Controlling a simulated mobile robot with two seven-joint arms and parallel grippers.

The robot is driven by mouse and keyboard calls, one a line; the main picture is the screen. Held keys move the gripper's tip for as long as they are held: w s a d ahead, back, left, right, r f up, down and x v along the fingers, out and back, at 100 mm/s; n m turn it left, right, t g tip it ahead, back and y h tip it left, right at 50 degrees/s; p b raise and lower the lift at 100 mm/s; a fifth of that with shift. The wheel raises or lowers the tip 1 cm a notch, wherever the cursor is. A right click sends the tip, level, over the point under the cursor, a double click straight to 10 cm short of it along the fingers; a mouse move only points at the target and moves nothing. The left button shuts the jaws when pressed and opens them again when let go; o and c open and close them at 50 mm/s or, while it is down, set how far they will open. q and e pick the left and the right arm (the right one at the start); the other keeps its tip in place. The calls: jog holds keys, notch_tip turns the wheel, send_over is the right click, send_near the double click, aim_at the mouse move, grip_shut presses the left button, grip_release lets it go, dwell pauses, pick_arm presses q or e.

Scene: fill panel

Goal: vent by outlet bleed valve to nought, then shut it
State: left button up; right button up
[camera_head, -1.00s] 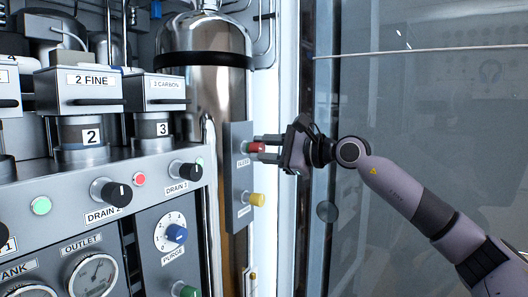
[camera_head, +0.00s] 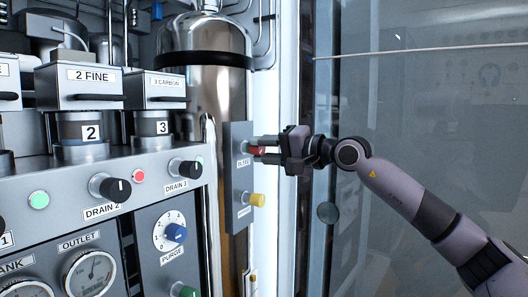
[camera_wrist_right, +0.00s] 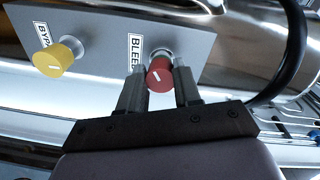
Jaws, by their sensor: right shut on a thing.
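The red bleed valve knob (camera_wrist_right: 159,74) sits on a grey plate (camera_wrist_right: 100,35) labelled BLEED in the right wrist view. It also shows in the head view (camera_head: 257,150), on the plate in front of the shiny cylinder. My right gripper (camera_head: 268,147) is shut on the red knob, one finger on each side, as the right wrist view (camera_wrist_right: 160,85) shows. The knob's white mark is visible between the fingers. The outlet gauge (camera_head: 91,274) is at lower left, its needle too small to read exactly. My left gripper is not in view.
A yellow bypass knob (camera_head: 257,200) is just below the red one. The purge dial (camera_head: 175,233), drain knobs (camera_head: 188,168) and a green knob (camera_head: 186,291) are on the panel to the left. A glass wall (camera_head: 430,100) stands on the right.

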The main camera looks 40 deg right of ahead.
jog(key=shift+r+n, duration=0.15)
jog(key=shift+n, duration=0.75)
jog(key=o, duration=1)
jog(key=shift+o, duration=0.2)
